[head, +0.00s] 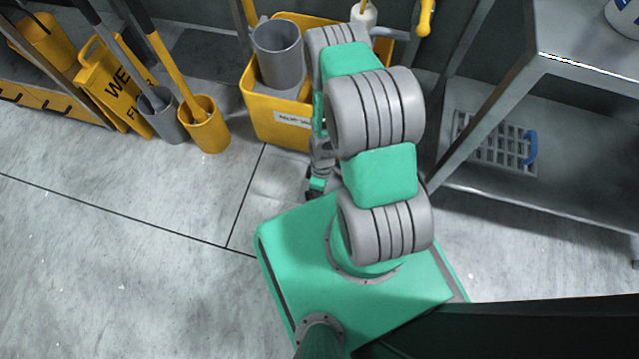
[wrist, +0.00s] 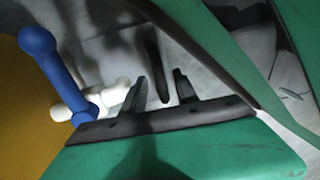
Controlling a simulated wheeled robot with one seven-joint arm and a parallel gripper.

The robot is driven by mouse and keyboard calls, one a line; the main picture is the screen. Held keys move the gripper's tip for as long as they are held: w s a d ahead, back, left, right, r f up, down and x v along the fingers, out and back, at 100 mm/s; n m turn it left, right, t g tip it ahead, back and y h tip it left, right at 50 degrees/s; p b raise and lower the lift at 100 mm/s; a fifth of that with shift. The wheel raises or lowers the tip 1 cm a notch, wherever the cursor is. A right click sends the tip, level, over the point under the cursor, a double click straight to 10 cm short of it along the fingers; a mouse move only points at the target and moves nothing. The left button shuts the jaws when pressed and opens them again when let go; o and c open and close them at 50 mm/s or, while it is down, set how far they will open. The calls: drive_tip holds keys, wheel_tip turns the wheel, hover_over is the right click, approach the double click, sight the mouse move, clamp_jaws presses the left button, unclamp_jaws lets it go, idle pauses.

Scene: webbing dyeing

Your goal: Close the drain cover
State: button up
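A grey slotted grate (head: 490,145) with a blue handle (head: 531,149) lies under the metal table at the right of the head view. I cannot tell whether this is the drain cover. In the wrist view, a blue lever with a ball end (wrist: 50,65) and a white pipe-like fitting (wrist: 100,98) stand beside a yellow surface (wrist: 22,105), left of my gripper (wrist: 159,74). Its two dark fingers are apart with nothing seen held between them. In the head view my gripper (head: 316,186) is low beside the yellow mop bucket (head: 285,122), partly hidden by my arm.
A grey cylinder (head: 278,52) stands in the mop bucket. A yellow wet-floor sign (head: 108,82), a yellow holder (head: 205,128) and a grey holder (head: 163,115) with poles stand at the left. The metal table (head: 590,65) is at the right. The floor at the front left is clear.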

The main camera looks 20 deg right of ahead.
wheel_tip(320, 180, up, 8)
drive_tip(key=w+p, duration=0.1)
drive_tip(key=p, duration=0.2)
drive_tip(key=shift+d+f, duration=0.2)
drive_tip(key=shift+d, duration=0.25)
drive_tip(key=shift+w, duration=0.1)
drive_tip(key=w+r+m+t+p, duration=0.1)
drive_tip(key=w+r+p, duration=0.3)
drive_tip(key=r, duration=0.8)
drive_tip(key=w+r+m+p, duration=0.25)
drive_tip(key=r+p, duration=0.35)
drive_tip(key=r, duration=0.7)
drive_tip(key=w+r+t+p, duration=0.1)
drive_tip(key=w+r+p, duration=0.4)
drive_tip(key=r, duration=0.7)
drive_tip(key=s+a+r+m+t+p, duration=0.1)
drive_tip(key=r+p, duration=0.5)
drive_tip(key=r, duration=0.7)
drive_tip(key=s+a+r+m+t+h+p, duration=0.1)
drive_tip(key=s+r+m+p, duration=0.2)
drive_tip(key=r, duration=1.1)
drive_tip(key=s+a+r+m+p, duration=0.1)
drive_tip(key=s+r+p, duration=0.5)
drive_tip(key=r, duration=0.8)
drive_tip(key=m+p, duration=0.1)
drive_tip(key=p, duration=0.2)
drive_tip(key=shift+a+r+t, duration=0.15)
drive_tip(key=shift+r+t, duration=0.05)
drive_tip(key=shift+t, duration=0.2)
